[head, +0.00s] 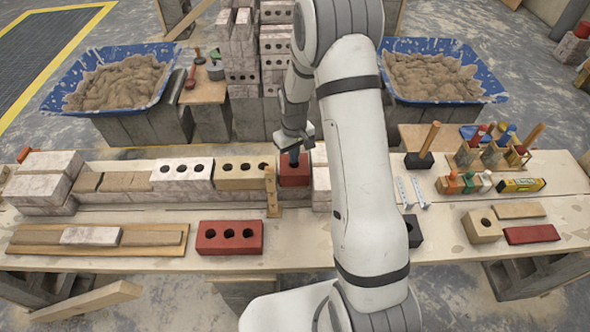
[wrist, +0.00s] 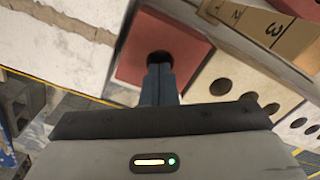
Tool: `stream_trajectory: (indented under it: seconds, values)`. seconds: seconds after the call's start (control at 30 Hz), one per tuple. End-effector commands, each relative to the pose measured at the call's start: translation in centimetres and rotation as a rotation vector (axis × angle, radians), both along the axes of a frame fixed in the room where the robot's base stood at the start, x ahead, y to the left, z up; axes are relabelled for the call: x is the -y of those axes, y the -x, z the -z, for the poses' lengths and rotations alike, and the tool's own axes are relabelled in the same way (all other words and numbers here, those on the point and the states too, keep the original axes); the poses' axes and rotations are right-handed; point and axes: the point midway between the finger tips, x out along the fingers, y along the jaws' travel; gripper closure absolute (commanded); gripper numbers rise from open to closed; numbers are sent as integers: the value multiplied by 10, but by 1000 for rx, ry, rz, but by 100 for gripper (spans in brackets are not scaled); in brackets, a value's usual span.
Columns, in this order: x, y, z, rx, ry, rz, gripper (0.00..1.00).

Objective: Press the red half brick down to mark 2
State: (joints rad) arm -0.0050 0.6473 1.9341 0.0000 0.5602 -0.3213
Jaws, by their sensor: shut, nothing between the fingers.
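The red half brick (head: 294,175) sits in the brick row, between a tan holed brick (head: 240,174) and a pale brick (head: 320,178). In the wrist view the red half brick (wrist: 187,43) shows one dark hole. My gripper (head: 294,160) is over it, fingers shut and empty; in the wrist view the fingertips (wrist: 159,68) are at the hole, and I cannot tell whether they touch the brick. A wooden gauge (head: 272,190) stands at the row's front, left of the half brick. In the wrist view the gauge (wrist: 262,26) shows 2 and 3; the brick's level against them is unclear.
A red three-hole brick (head: 230,237) lies in front of the row. Two blue tubs of mortar (head: 110,75) (head: 440,72) and a brick stack (head: 258,50) stand behind. Tools, bottles and a level (head: 522,185) are on the right.

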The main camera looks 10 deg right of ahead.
Motion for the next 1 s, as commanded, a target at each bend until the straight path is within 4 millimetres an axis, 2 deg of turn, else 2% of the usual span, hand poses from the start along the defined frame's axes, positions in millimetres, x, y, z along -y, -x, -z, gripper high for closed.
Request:
stream_trajectory:
  seconds: [0.6,1.0]
  values:
    - [0,0,16,0,0,0,100]
    - [0,0,16,0,0,0,100]
